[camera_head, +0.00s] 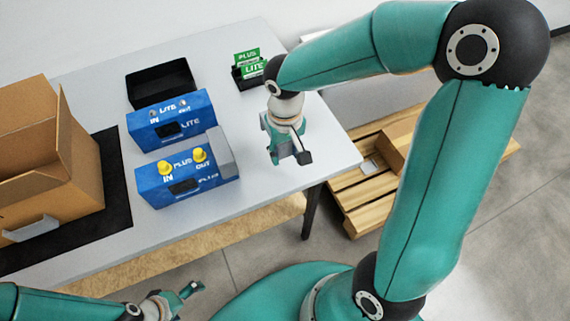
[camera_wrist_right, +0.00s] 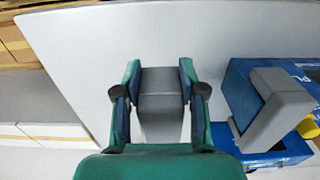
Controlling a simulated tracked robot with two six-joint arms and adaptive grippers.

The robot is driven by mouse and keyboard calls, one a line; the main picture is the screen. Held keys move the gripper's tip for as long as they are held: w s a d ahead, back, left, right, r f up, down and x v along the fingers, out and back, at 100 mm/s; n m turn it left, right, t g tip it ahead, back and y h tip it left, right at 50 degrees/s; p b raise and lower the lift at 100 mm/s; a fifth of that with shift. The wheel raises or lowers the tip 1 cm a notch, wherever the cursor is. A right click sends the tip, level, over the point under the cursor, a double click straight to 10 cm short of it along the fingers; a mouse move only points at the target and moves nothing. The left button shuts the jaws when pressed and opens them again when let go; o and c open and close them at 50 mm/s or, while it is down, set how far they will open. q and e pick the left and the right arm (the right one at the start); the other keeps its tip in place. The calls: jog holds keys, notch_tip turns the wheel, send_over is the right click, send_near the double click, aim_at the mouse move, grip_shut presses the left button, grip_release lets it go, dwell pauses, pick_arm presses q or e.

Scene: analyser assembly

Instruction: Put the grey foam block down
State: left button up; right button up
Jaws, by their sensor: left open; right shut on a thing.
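My right gripper (camera_head: 288,155) is over the right part of the white table. In the right wrist view my right gripper (camera_wrist_right: 160,90) is shut on the grey foam block (camera_wrist_right: 161,103), with a finger on each side. The block is mostly hidden by the gripper in the head view. I cannot tell whether it touches the table. Another grey foam piece (camera_head: 219,152) sits at the right end of the blue PLUS box (camera_head: 190,186), and it also shows in the wrist view (camera_wrist_right: 276,102). My left gripper (camera_head: 178,298) is open and empty, low in front of the table.
A blue LITE box (camera_head: 150,132), a black bin (camera_head: 160,86) and a holder of green cards (camera_head: 250,72) stand on the table (camera_head: 255,195). An open cardboard box (camera_head: 60,175) stands on a black mat at left. A wooden pallet (camera_head: 345,205) lies beyond the right edge.

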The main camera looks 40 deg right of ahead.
aim_at(285, 172)
jog(key=shift+f, duration=3.2)
jog(key=shift+f+b, duration=0.1)
jog(key=shift+b, duration=0.25)
jog(key=o, duration=1.1)
notch_tip(285, 172, up, 12)
jog(key=shift+r+p, duration=0.15)
jog(key=shift+p, duration=0.4)
jog(key=shift+s, duration=0.1)
